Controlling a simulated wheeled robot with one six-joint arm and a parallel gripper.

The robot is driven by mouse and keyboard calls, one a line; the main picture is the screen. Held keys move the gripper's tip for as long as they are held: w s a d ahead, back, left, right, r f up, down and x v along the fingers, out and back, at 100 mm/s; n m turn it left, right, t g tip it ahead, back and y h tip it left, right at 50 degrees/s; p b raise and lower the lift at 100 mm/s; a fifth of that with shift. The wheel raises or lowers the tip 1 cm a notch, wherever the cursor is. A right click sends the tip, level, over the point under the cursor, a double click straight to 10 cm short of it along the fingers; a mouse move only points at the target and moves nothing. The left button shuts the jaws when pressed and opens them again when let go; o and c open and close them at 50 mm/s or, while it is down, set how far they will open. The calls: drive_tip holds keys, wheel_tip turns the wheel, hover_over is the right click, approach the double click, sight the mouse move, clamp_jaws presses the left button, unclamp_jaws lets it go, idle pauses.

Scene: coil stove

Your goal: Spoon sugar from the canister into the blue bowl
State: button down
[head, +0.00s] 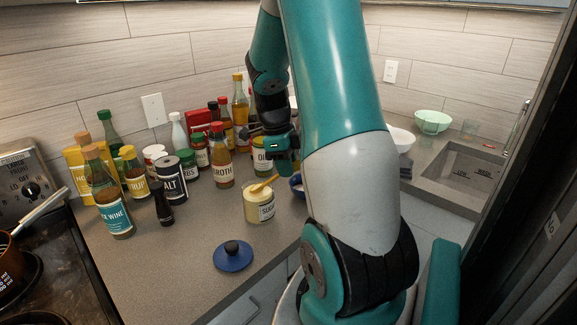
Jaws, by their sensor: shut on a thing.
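The sugar canister (260,206), a cream jar with a white label, stands open on the counter. A wooden spoon (264,184) leans in its mouth, with its handle rising to the right. Its lower end is hidden in the jar. My gripper (283,170) is above and right of the canister, shut on the spoon's handle end; the fingertips are small and partly hidden. The blue bowl (296,185) is just right of the canister, mostly hidden behind my arm, so its inside cannot be seen.
A blue knobbed lid (233,256) lies in front of the canister. Several bottles and jars, including the broth bottle (222,158) and salt tin (172,180), crowd the back left. The stove (60,270) is left, the sink (463,170) right. The front counter is mostly clear.

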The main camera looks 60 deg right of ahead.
drive_tip(key=shift+s+p+v, duration=0.25)
drive_tip(key=shift+p+v, duration=0.55)
drive_tip(key=shift+v, duration=0.4)
drive_tip(key=shift+s+d+f+t+b, duration=0.2)
drive_tip(key=shift+f+t+b, duration=0.1)
drive_tip(key=shift+b, duration=0.35)
drive_tip(key=s+t+b, duration=0.1)
drive_tip(key=t+b, duration=0.1)
drive_tip(key=shift+s+d+t+y, duration=0.2)
drive_tip(key=shift+s+t+y, duration=0.1)
drive_tip(key=shift+s+y, duration=0.1)
drive_tip(key=shift+s+r+t+p, duration=0.35)
drive_tip(key=shift+r+t+p, duration=0.15)
drive_tip(key=shift+t, duration=0.3)
drive_tip(key=shift+d+y, duration=0.1)
drive_tip(key=shift+y, duration=0.2)
